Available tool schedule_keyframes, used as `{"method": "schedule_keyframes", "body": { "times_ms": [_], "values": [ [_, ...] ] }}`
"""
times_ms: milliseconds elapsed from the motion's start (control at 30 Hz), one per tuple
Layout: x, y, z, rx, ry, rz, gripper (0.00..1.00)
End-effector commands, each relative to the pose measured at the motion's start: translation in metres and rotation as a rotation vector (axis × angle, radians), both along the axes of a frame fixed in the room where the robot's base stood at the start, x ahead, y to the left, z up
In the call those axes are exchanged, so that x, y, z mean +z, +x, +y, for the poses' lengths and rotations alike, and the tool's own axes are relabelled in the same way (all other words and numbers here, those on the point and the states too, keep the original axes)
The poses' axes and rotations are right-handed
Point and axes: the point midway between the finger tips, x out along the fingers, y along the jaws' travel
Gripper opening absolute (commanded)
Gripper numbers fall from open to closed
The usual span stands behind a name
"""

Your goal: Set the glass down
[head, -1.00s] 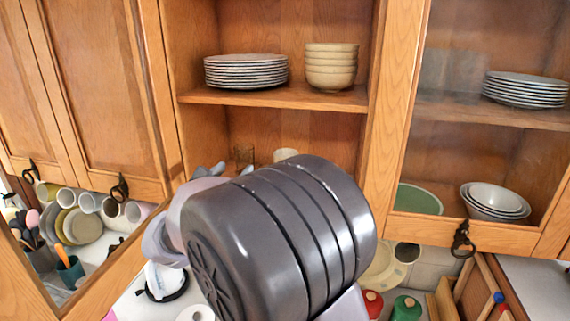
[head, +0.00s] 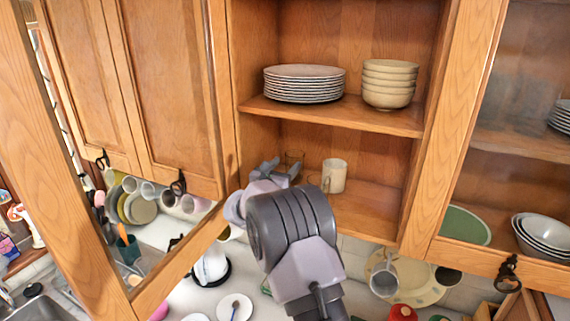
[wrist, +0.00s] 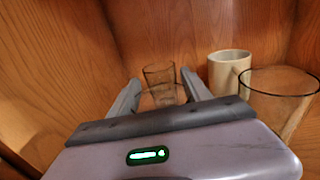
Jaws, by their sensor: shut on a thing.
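My gripper (head: 285,168) reaches into the lower shelf of the open cabinet. In the wrist view its two fingers (wrist: 161,82) are closed on a clear glass (wrist: 162,97), whose faint rim shows between them. Its base is hidden by my gripper, so I cannot tell whether it touches the shelf (head: 368,208). Another clear glass (wrist: 158,72) shows just behind the fingertips, and it also shows in the head view (head: 294,158).
A cream mug (head: 335,175) stands right of my gripper. Another clear glass (wrist: 282,92) stands near at right in the wrist view. Stacked plates (head: 304,84) and bowls (head: 389,84) sit on the shelf above. The right side of the lower shelf looks clear.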

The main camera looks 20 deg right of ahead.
Motion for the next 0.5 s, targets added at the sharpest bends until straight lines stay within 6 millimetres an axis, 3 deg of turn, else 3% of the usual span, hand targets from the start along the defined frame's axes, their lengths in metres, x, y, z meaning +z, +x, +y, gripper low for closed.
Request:
{"method": "schedule_keyframes", "body": {
  "times_ms": [267, 300, 367, 500],
  "values": [
    [-0.0053, -0.0002, 0.0002, 0.0, -0.001, 0.001, 0.0],
    [-0.0044, -0.0003, 0.0003, 0.0, 0.0, 0.001, 0.65],
    [-0.004, -0.0003, 0.0003, 0.0, 0.0, 0.001, 0.76],
    [-0.0037, -0.0003, 0.0003, 0.0, 0.0, 0.001, 0.79]
  ]
}}
